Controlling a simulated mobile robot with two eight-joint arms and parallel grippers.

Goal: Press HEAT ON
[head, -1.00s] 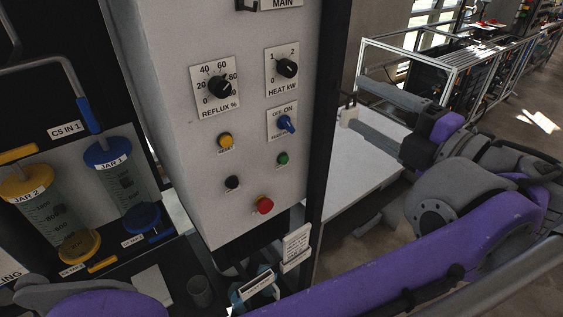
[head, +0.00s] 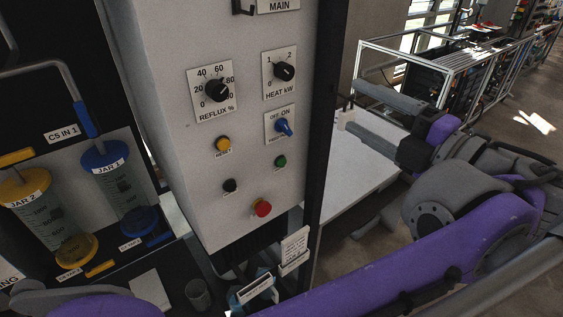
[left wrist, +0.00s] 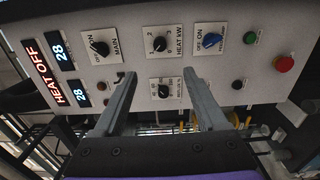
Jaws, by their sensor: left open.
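The control panel (head: 160,100) carries a green button (head: 280,161), also seen in the left wrist view (left wrist: 250,37); its label is too small to read. Above it is a blue OFF/ON knob (head: 284,127). A yellow RESET button (head: 223,143), black button (head: 229,185) and red mushroom button (head: 263,208) are also on the panel. The display (left wrist: 44,70) reads HEAT OFF.
Two jars (head: 122,188) (head: 45,220) stand left of the panel. A dark post (head: 329,120) runs along its right side. A pale tabletop (head: 350,170) and a metal-framed rack (head: 455,80) lie to the right. Floor shows beyond.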

